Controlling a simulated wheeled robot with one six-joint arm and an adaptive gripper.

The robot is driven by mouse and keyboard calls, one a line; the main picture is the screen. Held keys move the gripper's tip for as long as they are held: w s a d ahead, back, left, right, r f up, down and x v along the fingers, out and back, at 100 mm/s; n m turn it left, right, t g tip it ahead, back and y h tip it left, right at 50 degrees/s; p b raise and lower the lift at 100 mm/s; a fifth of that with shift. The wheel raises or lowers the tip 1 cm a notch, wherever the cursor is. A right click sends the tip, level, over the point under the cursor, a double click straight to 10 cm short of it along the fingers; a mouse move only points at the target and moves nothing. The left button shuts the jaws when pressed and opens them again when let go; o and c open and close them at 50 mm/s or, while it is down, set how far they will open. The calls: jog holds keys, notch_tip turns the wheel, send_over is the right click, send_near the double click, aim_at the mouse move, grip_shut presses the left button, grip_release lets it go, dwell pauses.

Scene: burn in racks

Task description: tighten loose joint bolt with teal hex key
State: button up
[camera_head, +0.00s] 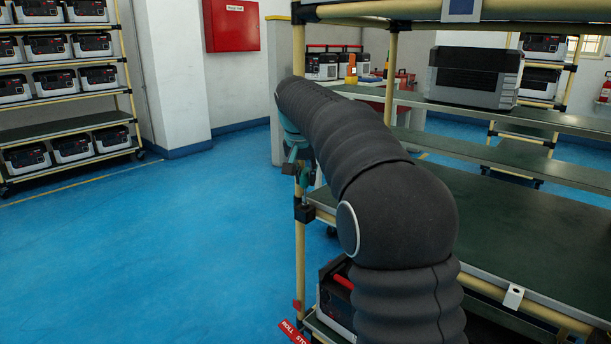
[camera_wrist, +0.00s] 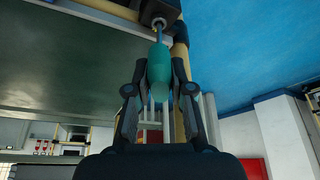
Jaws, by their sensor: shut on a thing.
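In the wrist view, my gripper (camera_wrist: 159,72) is shut on the teal handle of the hex key (camera_wrist: 159,62). The key's thin metal shaft points away from the jaws. Its far end meets a round metal bolt head (camera_wrist: 159,21) on a dark joint (camera_wrist: 178,8) of the rack; I cannot tell how deeply it is seated. In the head view, my dark arm reaches to the rack's yellow post and hides most of the gripper. A black joint (camera_head: 304,213) shows on that post, and teal parts show just above it.
The rack's green shelf (camera_head: 520,235) lies right of my arm, with a grey unit (camera_head: 472,77) on a higher shelf. A red-handled unit (camera_head: 335,298) sits low by the post. Another loaded rack (camera_head: 65,132) stands at left. The blue floor (camera_head: 150,250) between is clear.

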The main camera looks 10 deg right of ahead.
jog(key=shift+m+g+h+p, duration=0.35)
jog(key=shift+m+p, duration=0.55)
jog(key=shift+m, duration=0.3)
grip_shut()
jog(key=shift+o, duration=1.6)
grip_release()
grip_shut()
